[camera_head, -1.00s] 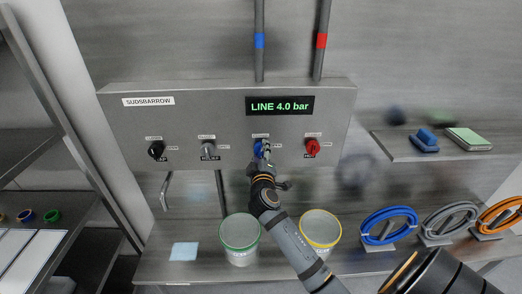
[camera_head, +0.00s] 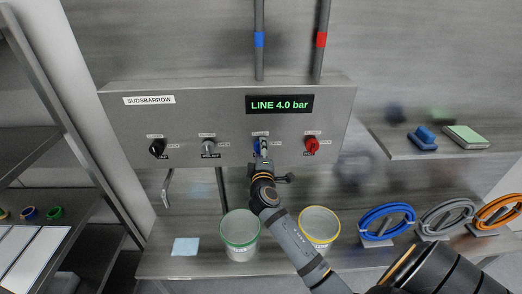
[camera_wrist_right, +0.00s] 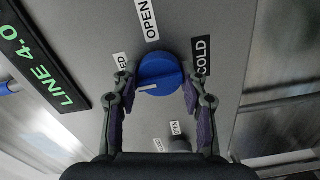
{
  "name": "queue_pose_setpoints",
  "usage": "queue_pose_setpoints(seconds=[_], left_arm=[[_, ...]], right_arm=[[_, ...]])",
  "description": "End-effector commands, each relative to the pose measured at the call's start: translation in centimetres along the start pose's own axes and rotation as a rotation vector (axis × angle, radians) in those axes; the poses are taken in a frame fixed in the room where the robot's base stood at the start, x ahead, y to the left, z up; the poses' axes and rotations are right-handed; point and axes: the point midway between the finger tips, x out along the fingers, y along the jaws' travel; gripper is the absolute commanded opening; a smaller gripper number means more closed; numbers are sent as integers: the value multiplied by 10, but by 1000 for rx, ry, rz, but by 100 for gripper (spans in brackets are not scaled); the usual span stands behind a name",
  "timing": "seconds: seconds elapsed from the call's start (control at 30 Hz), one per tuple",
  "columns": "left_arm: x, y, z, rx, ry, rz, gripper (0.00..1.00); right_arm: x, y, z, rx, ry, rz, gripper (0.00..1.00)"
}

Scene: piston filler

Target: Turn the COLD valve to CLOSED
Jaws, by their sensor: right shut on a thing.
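The COLD valve is a round blue knob (camera_wrist_right: 160,74) on the grey panel, also partly seen in the head view (camera_head: 256,147). Its white pointer line runs toward the left in the right wrist view, below the partly hidden label ending in "ED" (camera_wrist_right: 121,61). The OPEN label (camera_wrist_right: 148,18) is above the knob and the COLD label (camera_wrist_right: 201,55) to its right. My right gripper (camera_wrist_right: 159,80) is shut on the knob, one finger at each side; it reaches up to the panel in the head view (camera_head: 262,152). My left gripper is out of view.
A red knob (camera_head: 311,145) is to the right on the panel; grey (camera_head: 208,147) and black (camera_head: 157,148) knobs are to the left. The display (camera_head: 280,104) reads LINE 4.0 bar. Green-rimmed (camera_head: 240,245) and yellow-rimmed (camera_head: 319,235) buckets stand below, beside my right arm.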

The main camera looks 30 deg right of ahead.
Motion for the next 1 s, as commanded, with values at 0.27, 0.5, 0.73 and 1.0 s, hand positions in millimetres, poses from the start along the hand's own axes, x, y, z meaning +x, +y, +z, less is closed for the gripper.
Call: queue_pose_setpoints(seconds=[0.27,0.5,0.73,1.0], left_arm=[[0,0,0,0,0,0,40],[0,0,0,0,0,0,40],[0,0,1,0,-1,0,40],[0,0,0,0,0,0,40]], right_arm=[[0,-1,1,-2,-1,-2,64],[0,0,0,0,-1,-1,66],[-20,-2,0,2,0,-5,66],[-67,-2,0,2,-1,-4,66]])
